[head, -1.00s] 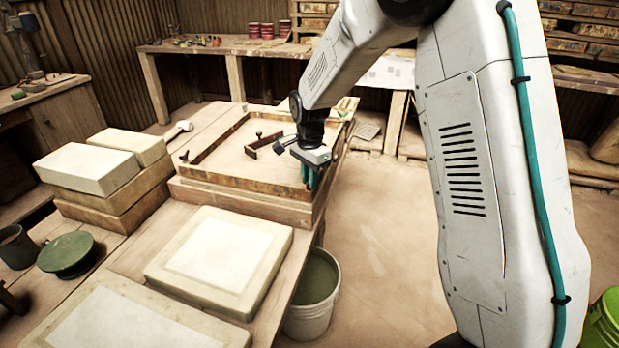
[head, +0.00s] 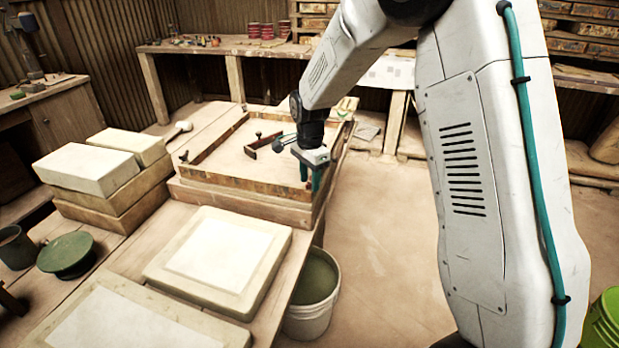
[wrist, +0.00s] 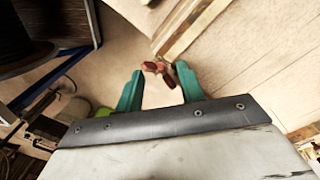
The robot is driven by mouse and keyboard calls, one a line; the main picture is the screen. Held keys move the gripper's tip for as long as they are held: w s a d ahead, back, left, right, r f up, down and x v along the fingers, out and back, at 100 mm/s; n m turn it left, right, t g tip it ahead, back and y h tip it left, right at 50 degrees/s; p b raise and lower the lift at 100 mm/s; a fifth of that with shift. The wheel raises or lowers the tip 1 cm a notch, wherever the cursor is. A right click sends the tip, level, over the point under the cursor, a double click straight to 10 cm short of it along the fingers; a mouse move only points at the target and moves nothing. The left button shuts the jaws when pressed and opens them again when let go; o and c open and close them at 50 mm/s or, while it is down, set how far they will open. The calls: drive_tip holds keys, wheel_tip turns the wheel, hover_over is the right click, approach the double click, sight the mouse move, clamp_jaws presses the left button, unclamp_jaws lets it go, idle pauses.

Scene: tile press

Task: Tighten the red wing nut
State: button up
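The red wing nut (wrist: 156,68) shows in the wrist view at the corner of a wooden frame, between my two teal fingertips. My gripper (wrist: 159,70) is open, with one finger on each side of the nut. Small gaps seem to show between the fingers and the wings; contact is not clear. In the head view my gripper (head: 310,178) points down at the near right corner of the wooden press frame (head: 235,186). There the nut is mostly hidden by the fingers.
A plaster slab (head: 190,280) lies on the bench in front, and stacked blocks (head: 90,168) stand at left. A bucket (head: 312,295) is on the floor below the bench edge.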

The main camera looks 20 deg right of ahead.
sight(310, 183)
drive_tip(key=shift+r, duration=0.1)
wheel_tip(310, 183, up, 8)
drive_tip(key=shift+f, duration=0.2)
idle(0.5)
drive_tip(key=shift+s+f+n, duration=0.15)
drive_tip(key=shift+s+n, duration=0.15)
drive_tip(key=shift+n, duration=0.5)
drive_tip(key=s+d+r+n, duration=0.1)
drive_tip(key=s+r+n, duration=0.2)
drive_tip(key=s, duration=0.9)
drive_tip(key=s+d+r+n+t, duration=0.1)
drive_tip(key=s+r+n, duration=0.3)
drive_tip(key=s, duration=0.9)
drive_tip(key=s+d+r+n, duration=0.1)
drive_tip(key=s+r+n, duration=0.2)
drive_tip(key=s, duration=0.9)
drive_tip(key=shift+s+r+n, duration=0.2)
drive_tip(key=shift+r+n, duration=0.2)
drive_tip(key=shift+n, duration=1.1)
